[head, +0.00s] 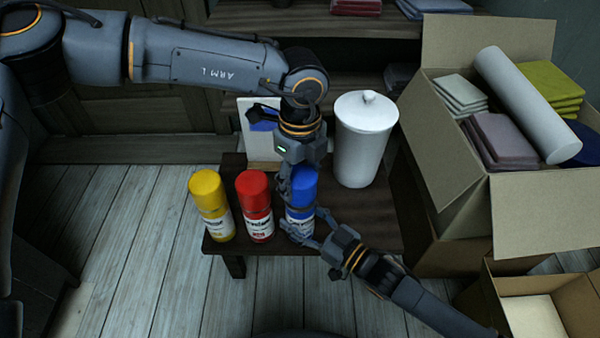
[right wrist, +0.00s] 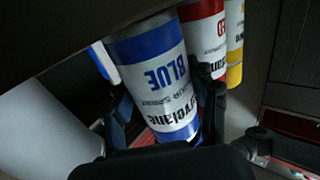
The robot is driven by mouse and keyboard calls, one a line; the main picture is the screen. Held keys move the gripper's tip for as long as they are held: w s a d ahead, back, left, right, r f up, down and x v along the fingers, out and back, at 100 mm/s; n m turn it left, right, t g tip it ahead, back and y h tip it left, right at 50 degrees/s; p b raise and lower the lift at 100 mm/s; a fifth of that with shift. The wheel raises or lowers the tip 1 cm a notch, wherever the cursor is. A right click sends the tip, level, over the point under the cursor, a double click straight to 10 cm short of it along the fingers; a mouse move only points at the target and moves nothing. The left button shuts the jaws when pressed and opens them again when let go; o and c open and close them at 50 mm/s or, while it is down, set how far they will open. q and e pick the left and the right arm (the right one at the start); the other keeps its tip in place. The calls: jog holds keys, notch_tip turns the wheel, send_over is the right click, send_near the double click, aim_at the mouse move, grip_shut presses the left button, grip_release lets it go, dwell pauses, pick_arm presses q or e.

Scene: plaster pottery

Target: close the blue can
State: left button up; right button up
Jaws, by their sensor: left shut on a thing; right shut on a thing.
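The blue can (head: 300,219) stands upright on the small dark table, at the right end of a row of cans. Its blue cap (head: 307,186) is at the top of the can. My left gripper (head: 290,190) comes down from above and is shut on the cap. My right gripper (head: 308,228) reaches in from the lower right and is shut around the can's lower body. The right wrist view shows the can's label (right wrist: 155,80) upside down between the fingers. The seam between cap and can is hidden by the left fingers.
A red can (head: 255,205) and a yellow can (head: 211,205) stand to the left on the table (head: 380,225). A white lidded jar (head: 364,140) stands behind to the right. A cardboard box (head: 520,200) with folded cloths is at the right. The floor at left is clear.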

pick_arm(q)
jog(key=shift+f, duration=0.8)
dwell(0.4)
jog(key=o, duration=0.9)
notch_tip(320, 180, up, 12)
pick_arm(e)
jog(key=o, duration=1.8)
